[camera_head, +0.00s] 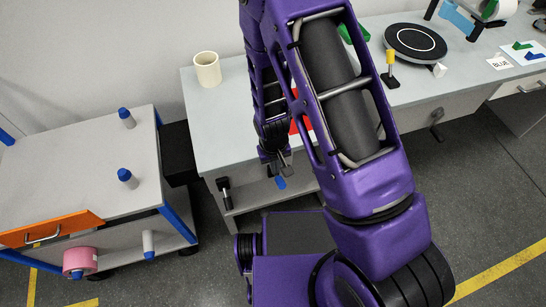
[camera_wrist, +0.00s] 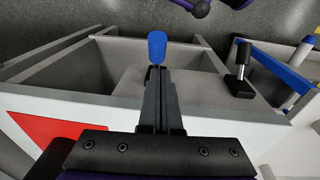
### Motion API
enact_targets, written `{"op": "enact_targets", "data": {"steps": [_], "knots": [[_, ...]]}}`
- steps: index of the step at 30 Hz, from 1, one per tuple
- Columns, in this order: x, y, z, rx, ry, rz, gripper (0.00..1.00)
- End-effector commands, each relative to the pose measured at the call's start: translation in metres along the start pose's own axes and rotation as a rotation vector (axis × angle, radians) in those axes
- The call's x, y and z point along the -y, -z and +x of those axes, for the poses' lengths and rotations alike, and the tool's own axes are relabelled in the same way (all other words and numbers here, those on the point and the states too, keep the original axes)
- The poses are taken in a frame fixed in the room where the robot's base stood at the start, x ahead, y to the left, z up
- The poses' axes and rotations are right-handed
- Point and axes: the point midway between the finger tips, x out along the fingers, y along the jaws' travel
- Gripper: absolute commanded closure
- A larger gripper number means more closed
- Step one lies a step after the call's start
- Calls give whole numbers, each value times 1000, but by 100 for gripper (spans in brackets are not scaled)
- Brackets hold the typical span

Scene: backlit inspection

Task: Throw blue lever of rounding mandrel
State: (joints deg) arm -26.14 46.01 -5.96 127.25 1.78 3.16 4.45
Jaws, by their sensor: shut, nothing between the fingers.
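A short blue lever handle (camera_head: 280,182) shows just below the bench's front edge, near the tips of my gripper (camera_head: 275,165). In the wrist view the blue handle (camera_wrist: 157,46) appears as an upright cylinder just beyond the fingertips (camera_wrist: 158,72). The fingers are closed together with nothing between them. I cannot tell whether they touch the handle. The handle's lower part is hidden behind the fingers, and no mandrel body is clearly visible there.
A black-handled lever (camera_head: 223,190) stands left of the blue one, and another (camera_head: 436,125) is farther right. The bench (camera_head: 215,125) carries a beige cup (camera_head: 207,69) and a round black disc (camera_head: 415,42). A cart (camera_head: 75,170) with blue-topped pegs stands left.

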Motion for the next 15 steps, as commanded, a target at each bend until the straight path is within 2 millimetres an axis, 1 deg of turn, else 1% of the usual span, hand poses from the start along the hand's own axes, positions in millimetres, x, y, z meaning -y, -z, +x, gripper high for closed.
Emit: {"op": "enact_targets", "data": {"steps": [1,6,15], "knots": [[-1,-5,6,3,0,0,100],[-3,-11,17,0,0,0,100],[-3,-12,19,-1,0,0,100]]}}
